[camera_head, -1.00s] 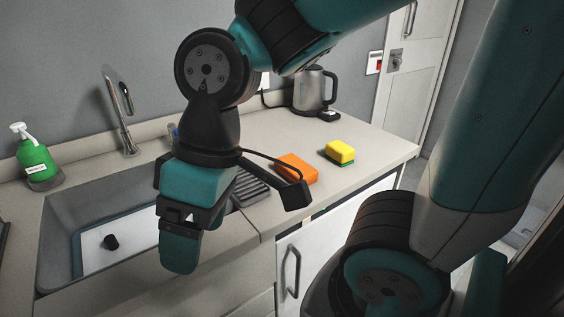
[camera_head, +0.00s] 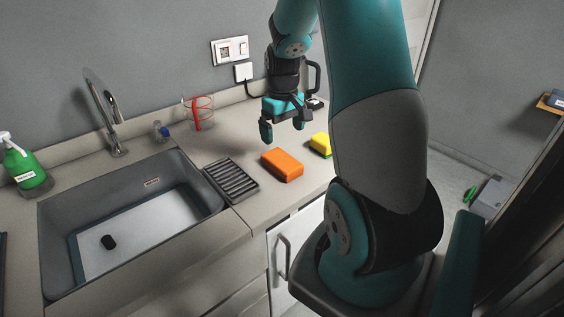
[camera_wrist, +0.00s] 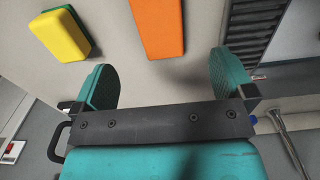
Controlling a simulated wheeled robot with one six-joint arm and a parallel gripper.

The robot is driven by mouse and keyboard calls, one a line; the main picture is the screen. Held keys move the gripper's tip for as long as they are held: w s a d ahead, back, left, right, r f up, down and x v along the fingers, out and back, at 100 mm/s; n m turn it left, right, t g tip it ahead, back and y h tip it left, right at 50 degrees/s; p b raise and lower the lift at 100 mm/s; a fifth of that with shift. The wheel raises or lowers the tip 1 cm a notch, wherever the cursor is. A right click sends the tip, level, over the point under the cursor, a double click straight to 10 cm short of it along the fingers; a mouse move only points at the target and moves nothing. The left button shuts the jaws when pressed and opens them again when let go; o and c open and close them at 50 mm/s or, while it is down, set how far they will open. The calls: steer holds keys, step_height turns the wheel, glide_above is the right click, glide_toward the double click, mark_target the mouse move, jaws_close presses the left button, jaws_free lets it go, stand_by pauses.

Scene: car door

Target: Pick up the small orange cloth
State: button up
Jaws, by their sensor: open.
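The small orange cloth (camera_head: 282,164) is a flat, block-like piece lying on the counter, right of the dark ridged rack. In the wrist view the orange cloth (camera_wrist: 158,27) shows at the top, beyond the fingertips and roughly in line with the gap between them. My gripper (camera_head: 283,132) is open and empty above the back of the counter, behind the cloth and apart from it. Its two teal fingers also show in the wrist view (camera_wrist: 162,86).
A yellow and green sponge (camera_head: 320,144) lies right of the cloth, partly hidden by my arm. The ridged rack (camera_head: 231,180) and sink (camera_head: 60,215) are to the left. A red whisk-like item (camera_head: 199,113), faucet (camera_head: 115,120) and green soap bottle (camera_head: 24,163) stand along the back.

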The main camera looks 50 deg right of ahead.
mark_target(283, 160)
step_height(283, 160, down, 11)
steer(key=shift+d+f+p, duration=0.1)
steer(key=shift+f+p, duration=0.05)
steer(key=shift+p, duration=0.95)
steer(key=c, duration=1)
